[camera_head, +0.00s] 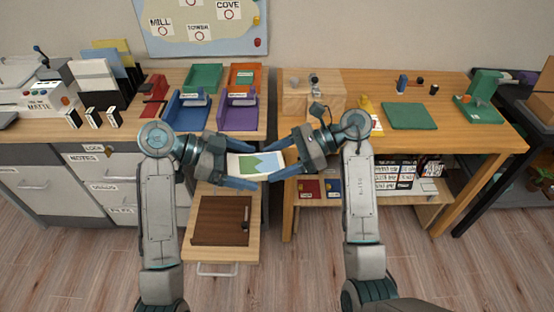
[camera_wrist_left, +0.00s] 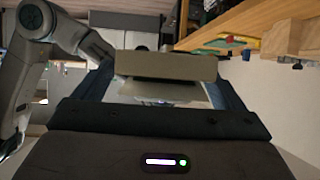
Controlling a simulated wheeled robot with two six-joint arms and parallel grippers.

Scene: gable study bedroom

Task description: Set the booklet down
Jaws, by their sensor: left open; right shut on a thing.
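The booklet (camera_head: 256,165), with a white cover bearing a green and blue picture, is in the air between my two grippers in the head view. My right gripper (camera_head: 277,160) is shut on its right side. My left gripper (camera_head: 238,168) is open around its left side; whether the fingers touch it I cannot tell. In the left wrist view the booklet (camera_wrist_left: 165,66) shows edge-on between the spread fingers of my left gripper (camera_wrist_left: 162,82).
An open drawer (camera_head: 190,248) with a brown board (camera_head: 221,219) lies below the grippers. Behind stand green (camera_head: 203,77), orange (camera_head: 246,77), blue (camera_head: 187,113) and purple (camera_head: 238,117) trays. On the right desk (camera_head: 455,125) lies a green mat (camera_head: 409,116).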

